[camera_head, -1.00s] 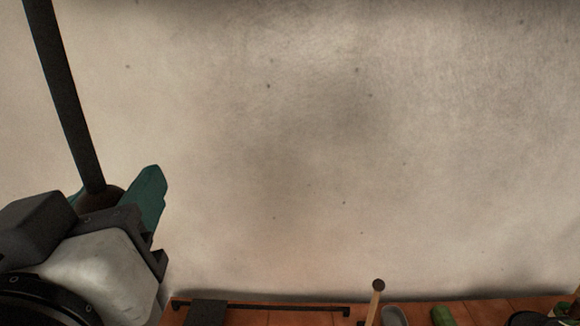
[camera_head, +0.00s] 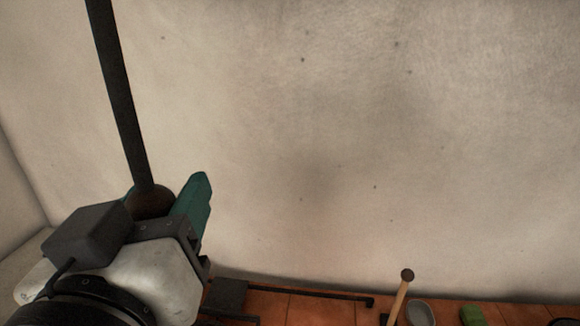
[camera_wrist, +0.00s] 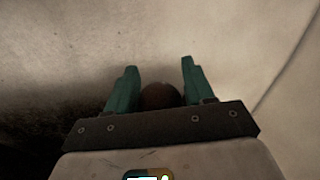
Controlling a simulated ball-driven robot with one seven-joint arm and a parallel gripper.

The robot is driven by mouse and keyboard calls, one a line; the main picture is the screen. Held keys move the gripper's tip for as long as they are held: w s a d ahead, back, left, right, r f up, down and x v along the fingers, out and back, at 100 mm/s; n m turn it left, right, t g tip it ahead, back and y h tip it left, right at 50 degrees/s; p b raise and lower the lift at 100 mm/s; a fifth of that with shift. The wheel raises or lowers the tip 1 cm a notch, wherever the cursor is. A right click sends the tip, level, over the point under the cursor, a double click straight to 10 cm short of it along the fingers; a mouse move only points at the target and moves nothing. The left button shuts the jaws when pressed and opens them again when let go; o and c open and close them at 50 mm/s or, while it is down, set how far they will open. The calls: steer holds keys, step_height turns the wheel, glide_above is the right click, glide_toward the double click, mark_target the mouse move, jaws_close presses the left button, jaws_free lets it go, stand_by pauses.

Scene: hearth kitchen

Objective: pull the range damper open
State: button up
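The range damper shows as a dark rod (camera_head: 120,95) that comes down from above, with a round brown knob (camera_head: 150,201) at its lower end. My gripper (camera_wrist: 160,88) has its two teal fingers on either side of the knob, which also shows between them in the wrist view (camera_wrist: 160,97). My gripper's body hides the knob's lower part in the head view. The rod's upper end is out of the picture.
A pale, stained wall (camera_head: 330,150) fills most of the head view. Below it is an orange-brown tiled surface (camera_head: 305,311) with a dark rail, a wooden-handled tool (camera_head: 399,298), a grey bowl (camera_head: 419,313) and a green object (camera_head: 472,315). The space right of my gripper looks clear.

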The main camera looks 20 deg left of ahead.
steer(key=shift+o, duration=1.4)
steer(key=shift+r, duration=0.1)
steer(key=b+v, duration=0.2)
steer(key=v, duration=0.9)
